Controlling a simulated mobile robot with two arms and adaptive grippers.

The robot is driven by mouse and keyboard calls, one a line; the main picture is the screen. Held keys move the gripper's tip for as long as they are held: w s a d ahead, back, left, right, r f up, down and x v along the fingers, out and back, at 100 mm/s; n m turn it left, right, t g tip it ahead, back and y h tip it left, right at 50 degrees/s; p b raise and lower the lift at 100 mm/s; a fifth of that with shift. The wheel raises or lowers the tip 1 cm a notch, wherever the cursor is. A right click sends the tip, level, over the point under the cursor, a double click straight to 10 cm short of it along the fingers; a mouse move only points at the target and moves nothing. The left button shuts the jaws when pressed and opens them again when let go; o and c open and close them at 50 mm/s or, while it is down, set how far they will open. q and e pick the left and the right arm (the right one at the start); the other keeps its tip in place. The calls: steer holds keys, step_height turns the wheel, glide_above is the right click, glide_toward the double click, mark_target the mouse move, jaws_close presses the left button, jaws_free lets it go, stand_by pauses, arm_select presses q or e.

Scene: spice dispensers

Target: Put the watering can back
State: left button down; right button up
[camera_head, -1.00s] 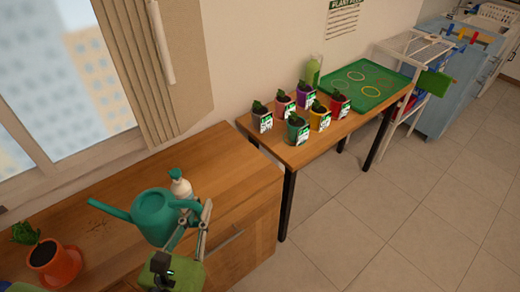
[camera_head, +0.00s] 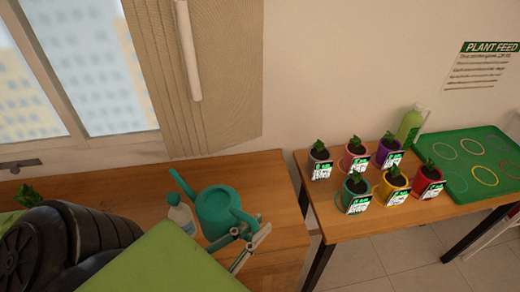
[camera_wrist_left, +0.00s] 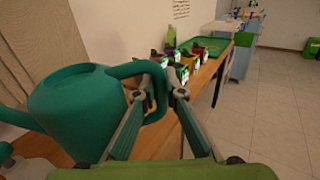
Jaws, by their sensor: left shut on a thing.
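The teal watering can (camera_head: 216,208) is over the right part of the wooden counter (camera_head: 150,170), its spout pointing up and left. I cannot tell whether its base touches the wood. My left gripper (camera_head: 254,232) is shut on its handle, on the can's right side. The left wrist view also shows the can (camera_wrist_left: 72,112) close up and upright, with the gripper's fingers (camera_wrist_left: 162,90) at the handle loop. My right gripper is not in view.
A white spray bottle (camera_head: 181,214) stands close left of the can. A table to the right, beyond a narrow gap, holds several small potted plants (camera_head: 396,179), a green bottle (camera_head: 410,126) and a green tray with coloured rings (camera_head: 455,182). A plant feed poster (camera_head: 480,66) hangs above.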

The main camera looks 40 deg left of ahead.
arm_select(q)
steer(key=shift+m+h, duration=0.3)
steer(key=w+f+b, duration=0.6)
steer(key=w+f, duration=0.6)
steer(key=shift+w+d+f, duration=0.15)
steer(key=shift+w+f, duration=0.25)
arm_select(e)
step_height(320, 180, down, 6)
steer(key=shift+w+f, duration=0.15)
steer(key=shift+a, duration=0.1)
